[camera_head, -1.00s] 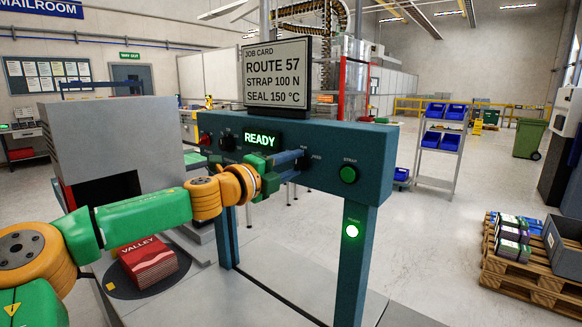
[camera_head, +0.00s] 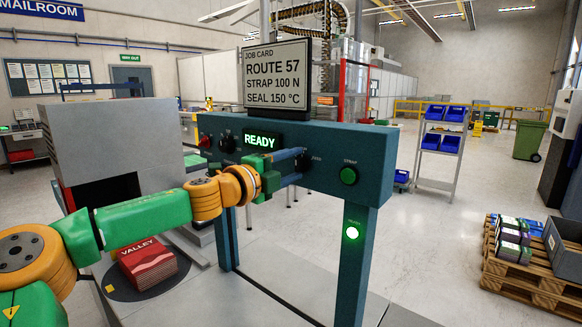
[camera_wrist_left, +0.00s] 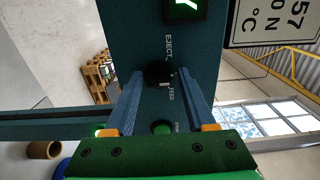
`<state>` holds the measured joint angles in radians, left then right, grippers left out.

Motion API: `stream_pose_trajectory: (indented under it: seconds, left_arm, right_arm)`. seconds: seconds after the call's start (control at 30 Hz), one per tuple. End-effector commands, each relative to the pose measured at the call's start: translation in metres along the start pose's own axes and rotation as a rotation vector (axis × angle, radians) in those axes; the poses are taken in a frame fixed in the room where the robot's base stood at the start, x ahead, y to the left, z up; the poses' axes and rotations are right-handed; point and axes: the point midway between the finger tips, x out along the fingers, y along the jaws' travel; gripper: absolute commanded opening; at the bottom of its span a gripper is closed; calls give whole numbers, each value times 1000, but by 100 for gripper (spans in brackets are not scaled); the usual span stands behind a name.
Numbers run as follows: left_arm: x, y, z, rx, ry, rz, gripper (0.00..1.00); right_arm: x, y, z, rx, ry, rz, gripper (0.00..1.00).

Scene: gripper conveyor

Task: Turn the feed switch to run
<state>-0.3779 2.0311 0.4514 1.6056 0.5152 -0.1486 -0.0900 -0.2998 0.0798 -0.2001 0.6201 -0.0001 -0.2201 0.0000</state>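The feed switch is a black knob (camera_wrist_left: 158,73) on the teal control panel, between the printed words EJECT and FEED in the left wrist view. A small pale mark shows on its lower edge; which setting it points at I cannot tell. In the head view the switch is mostly hidden behind my fingers. My left gripper (camera_wrist_left: 160,80) is open, with its two blue fingers on either side of the knob. Whether a finger touches the knob is unclear. In the head view this gripper (camera_head: 300,160) reaches the panel front from the left. My right gripper is out of view.
The teal panel (camera_head: 376,150) has a lit READY display (camera_head: 262,141), a green STRAP button (camera_head: 348,175) and a red knob (camera_head: 205,142). A red VALLEY stack (camera_head: 150,268) lies on a dark disc under my left arm.

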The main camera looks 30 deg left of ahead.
Motion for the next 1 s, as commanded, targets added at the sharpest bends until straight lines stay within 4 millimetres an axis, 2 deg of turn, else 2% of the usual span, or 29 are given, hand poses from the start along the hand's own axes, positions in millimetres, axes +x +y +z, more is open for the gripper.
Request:
stream_pose_trajectory:
  seconds: [0.43, 0.8, 1.0]
  left_arm:
    - [-5, 0, 1, 2, -2, 1, 70]
    - [-47, -1, 0, -1, 1, -2, 70]
    - [-65, 1, -1, 4, 3, 2, 70]
  right_arm:
    - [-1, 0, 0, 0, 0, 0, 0]
    - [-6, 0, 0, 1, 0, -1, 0]
    - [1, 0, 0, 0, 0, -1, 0]
